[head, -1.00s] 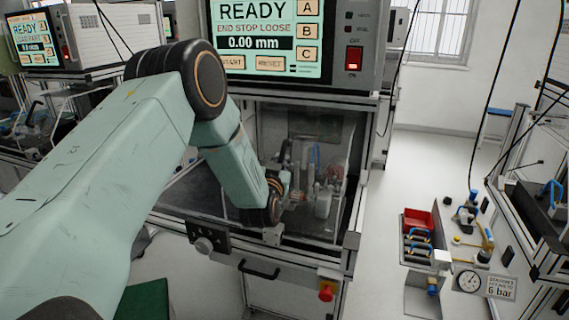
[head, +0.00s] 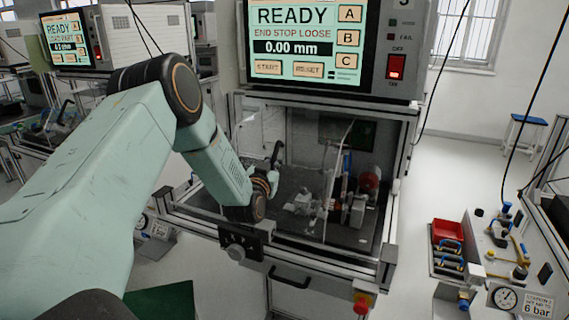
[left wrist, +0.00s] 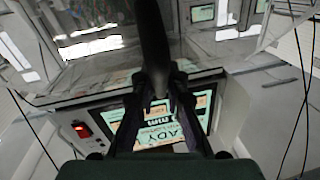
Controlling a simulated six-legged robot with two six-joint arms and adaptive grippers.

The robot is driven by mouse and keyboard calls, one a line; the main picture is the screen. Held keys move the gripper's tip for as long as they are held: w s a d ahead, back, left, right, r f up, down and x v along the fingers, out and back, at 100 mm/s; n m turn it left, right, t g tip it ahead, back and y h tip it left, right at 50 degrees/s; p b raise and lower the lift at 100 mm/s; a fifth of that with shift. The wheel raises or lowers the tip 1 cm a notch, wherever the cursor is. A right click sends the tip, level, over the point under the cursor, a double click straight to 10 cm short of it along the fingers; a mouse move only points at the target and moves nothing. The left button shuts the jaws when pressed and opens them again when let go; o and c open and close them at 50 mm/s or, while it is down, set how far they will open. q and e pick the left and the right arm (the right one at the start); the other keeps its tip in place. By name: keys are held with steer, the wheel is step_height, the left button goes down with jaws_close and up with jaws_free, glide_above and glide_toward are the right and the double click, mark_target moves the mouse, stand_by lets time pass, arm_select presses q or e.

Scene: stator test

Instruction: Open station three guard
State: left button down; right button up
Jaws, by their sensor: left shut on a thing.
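The station three guard (head: 300,165) is a clear pane at the front of the middle test cabinet. Its upright right edge stands partway across the front, with the cabinet interior uncovered to its right. My left gripper (head: 270,178) is at the pane's left part, beside a dark upright handle (head: 277,152). In the left wrist view the fingers (left wrist: 160,98) are shut on this dark bar-shaped handle (left wrist: 151,40). The wrist hides the lower grip in the head view. My right gripper is not in view.
Above the cabinet a screen (head: 305,42) reads READY, END STOP LOOSE, 0.00 mm. A fixture with a red part (head: 369,180) stands inside the cabinet at right. A bench with a red bin (head: 447,231) stands at right.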

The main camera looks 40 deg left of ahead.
arm_select(q)
steer(key=s+a, duration=0.2)
steer(key=a, duration=0.7)
steer(key=s+a, duration=0.2)
steer(key=a, duration=0.7)
steer(key=shift+s+p, duration=0.25)
steer(key=shift+p, duration=0.05)
steer(key=shift+f, duration=0.1)
steer(key=c, duration=1.7)
jaws_free()
steer(key=shift+o, duration=0.3)
steer(key=shift+s, duration=0.1)
steer(key=v, duration=0.7)
steer(key=shift+s, duration=0.3)
